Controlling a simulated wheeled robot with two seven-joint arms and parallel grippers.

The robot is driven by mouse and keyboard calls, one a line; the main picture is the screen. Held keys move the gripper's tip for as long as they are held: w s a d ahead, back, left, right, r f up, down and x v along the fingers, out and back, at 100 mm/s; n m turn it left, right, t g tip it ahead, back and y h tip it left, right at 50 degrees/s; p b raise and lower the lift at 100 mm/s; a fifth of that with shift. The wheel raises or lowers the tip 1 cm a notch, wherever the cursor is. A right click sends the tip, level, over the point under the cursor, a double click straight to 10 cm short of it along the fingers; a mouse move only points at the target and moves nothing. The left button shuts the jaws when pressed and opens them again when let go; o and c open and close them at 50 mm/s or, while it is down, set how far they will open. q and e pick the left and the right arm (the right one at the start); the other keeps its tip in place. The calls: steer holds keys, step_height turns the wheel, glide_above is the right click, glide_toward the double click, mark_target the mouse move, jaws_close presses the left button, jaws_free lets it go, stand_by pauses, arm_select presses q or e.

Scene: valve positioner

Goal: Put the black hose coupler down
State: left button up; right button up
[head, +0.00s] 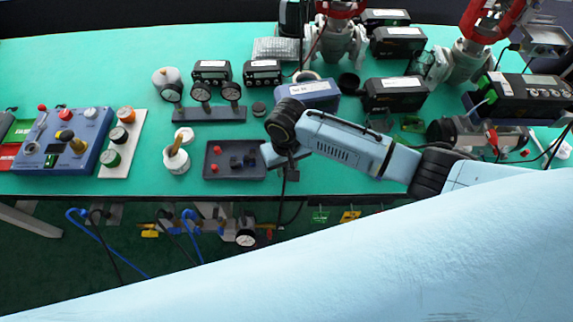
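A dark shallow tray (222,173) lies near the front edge of the green table. In it are small black couplers (235,162) in the middle and right part, and small red pieces (216,150) along its left side. I cannot tell which black piece is the task's hose coupler. My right gripper (268,157) points down at the tray's right edge, beside the black pieces. Its fingers are small and partly hidden by its own wrist, so its opening and any hold are unclear. My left gripper is not in view.
A white pot with a brush (176,160) stands left of the tray. Gauges on a dark block (210,114) stand behind it. A blue control box (62,140) is at far left. Black positioner boxes (395,95) and valves crowd the right. The back left is clear.

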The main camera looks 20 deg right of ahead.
steer(key=shift+o, duration=1.2)
steer(key=shift+r, duration=0.1)
step_height(320, 180, up, 12)
steer(key=p, duration=0.2)
